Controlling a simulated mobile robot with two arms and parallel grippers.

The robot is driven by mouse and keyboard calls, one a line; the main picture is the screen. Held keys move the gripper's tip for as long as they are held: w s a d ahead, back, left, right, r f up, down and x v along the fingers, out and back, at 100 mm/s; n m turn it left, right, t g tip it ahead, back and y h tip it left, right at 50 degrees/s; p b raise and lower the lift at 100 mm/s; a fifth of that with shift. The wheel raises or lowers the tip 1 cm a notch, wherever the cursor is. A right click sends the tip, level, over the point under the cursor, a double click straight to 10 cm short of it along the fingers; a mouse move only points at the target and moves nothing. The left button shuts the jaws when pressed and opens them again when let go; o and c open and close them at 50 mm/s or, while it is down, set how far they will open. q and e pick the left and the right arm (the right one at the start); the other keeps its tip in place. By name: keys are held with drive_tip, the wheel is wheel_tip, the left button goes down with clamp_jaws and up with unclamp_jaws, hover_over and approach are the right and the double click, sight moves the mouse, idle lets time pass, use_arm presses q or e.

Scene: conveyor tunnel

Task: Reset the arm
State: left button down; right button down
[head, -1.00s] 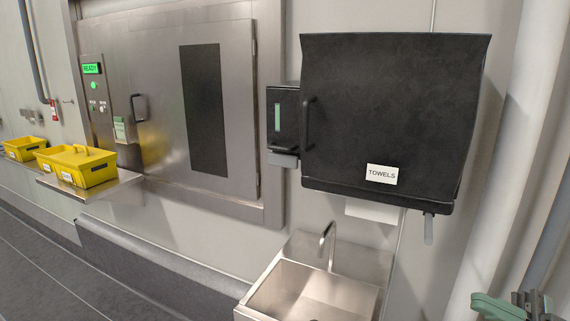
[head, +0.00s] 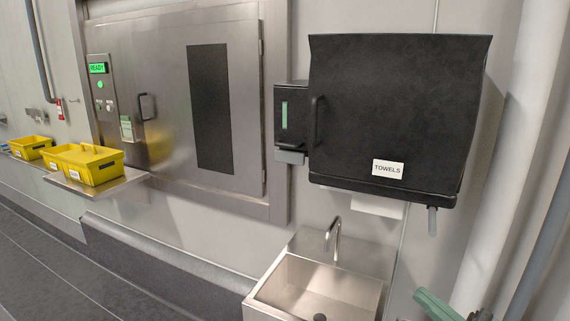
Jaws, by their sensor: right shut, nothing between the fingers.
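My right gripper (head: 450,309) shows only in part at the bottom right edge of the head view. A green finger pad and a bit of dark hardware are visible; the rest is cut off by the frame. It is shut and I see nothing held in it. It appears to the right of the steel sink (head: 262,304) and below the black towel dispenser (head: 395,110). My left gripper is not in view.
A steel door (head: 160,95) with a panel reading READY (head: 97,68) is on the left wall. Yellow bins (head: 92,172) sit on a steel shelf (head: 125,183). A small black dispenser (head: 289,112) hangs beside the towel dispenser. A pale vertical pipe (head: 530,120) stands at right.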

drive_tip(key=s+a+f+m+h, duration=0.1)
drive_tip(key=a+f+m+h, duration=0.2)
drive_tip(key=f+m+h, duration=1)
drive_tip(key=s+f+g+h, duration=0.1)
drive_tip(key=s+f, duration=0.2)
drive_tip(key=s+f+n+g+h, duration=0.1)
drive_tip(key=s+f+g, duration=0.1)
drive_tip(key=s+f, duration=0.1)
drive_tip(key=s+a+f+g+h, duration=0.1)
drive_tip(key=s+f+g, duration=0.1)
drive_tip(key=f, duration=0.2)
drive_tip(key=shift+s+a+f+h, duration=0.1)
drive_tip(key=shift+s+f+h, duration=0.1)
drive_tip(key=shift+s+h, duration=0.15)
drive_tip(key=s+a+f+g, duration=0.25)
drive_tip(key=s+g, duration=0.35)
drive_tip(key=s, duration=0.8)
wheel_tip(320, 180, down, 25)
drive_tip(key=s+g, duration=0.1)
drive_tip(key=g, duration=0.1)
drive_tip(key=s+d+f, duration=0.1)
drive_tip(key=s+f, duration=0.8)
drive_tip(key=s+d+f+g, duration=0.1)
drive_tip(key=s+d+f, duration=0.1)
drive_tip(key=s+f, duration=0.6)
drive_tip(key=shift+s+d+f+n, duration=0.25)
drive_tip(key=shift+s+f+n, duration=0.05)
drive_tip(key=shift+s+f, duration=0.1)
